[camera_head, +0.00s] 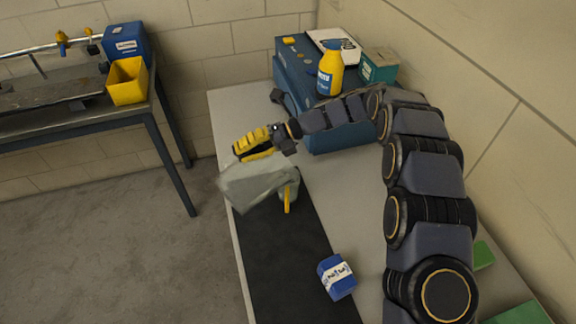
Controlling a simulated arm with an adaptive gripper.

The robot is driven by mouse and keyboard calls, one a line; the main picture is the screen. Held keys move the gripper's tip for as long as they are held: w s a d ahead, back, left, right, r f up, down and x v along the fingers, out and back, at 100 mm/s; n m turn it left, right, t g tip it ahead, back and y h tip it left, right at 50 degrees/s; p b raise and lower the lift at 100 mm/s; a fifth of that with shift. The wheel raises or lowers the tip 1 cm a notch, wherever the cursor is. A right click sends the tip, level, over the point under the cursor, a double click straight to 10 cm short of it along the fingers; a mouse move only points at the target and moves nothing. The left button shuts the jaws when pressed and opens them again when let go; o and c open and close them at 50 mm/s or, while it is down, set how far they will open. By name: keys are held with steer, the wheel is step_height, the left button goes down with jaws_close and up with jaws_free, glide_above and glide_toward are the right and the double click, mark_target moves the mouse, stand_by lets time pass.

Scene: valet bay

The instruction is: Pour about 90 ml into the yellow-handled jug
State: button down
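A pale, translucent container (250,187) hangs tilted just below my gripper (252,146), over the left edge of the bench. My gripper, with yellow fingers, appears shut on its upper part; the exact grip is hidden. The jug with the yellow handle (287,200) stands at the far end of the black mat, its handle toward the camera. The container overlaps the jug's left side, so the jug's opening and any liquid level cannot be made out. I cannot tell whether the two touch. No stream of liquid is visible.
A blue case (346,137) at the back bears a yellow bottle (330,74) and a green box (379,65). My arm fills the right side. A yellow bin (127,82) stands on the separate left table.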

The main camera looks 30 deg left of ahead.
mark_target(226, 181)
steer(key=shift+s+a, duration=0.15)
steer(key=shift+s, duration=0.15)
steer(key=s, duration=0.1)
steer(key=s+a+f+t, duration=0.1)
steer(key=s+f+t+h, duration=0.1)
steer(key=shift+s+a+f+n, duration=0.15)
steer(key=shift+s+a+n, duration=0.15)
steer(key=shift+s, duration=0.1)
steer(key=shift+s+a+f+n+t+h, duration=0.15)
steer(key=shift+s+a+f+t+h, duration=0.15)
steer(key=shift+s+f+t, duration=0.35)
steer(key=shift+s+a+f+n+t+h, duration=0.15)
steer(key=shift+s+f+t+h, duration=0.25)
steer(key=shift+f, duration=0.4)
stand_by(0.4)
steer(key=s+a+f+n+t+h+p, duration=0.2)
steer(key=s+f+t, duration=0.4)
steer(key=f+t, duration=0.3)
steer(key=shift+s+a+f+h+p, duration=0.2)
steer(key=shift+s+f+h+p, duration=0.25)
steer(key=shift+f+h, duration=0.5)
steer(key=shift+f+t+h+p, duration=0.1)
steer(key=shift+t+h+p, duration=0.15)
steer(key=shift+t+p, duration=0.3)
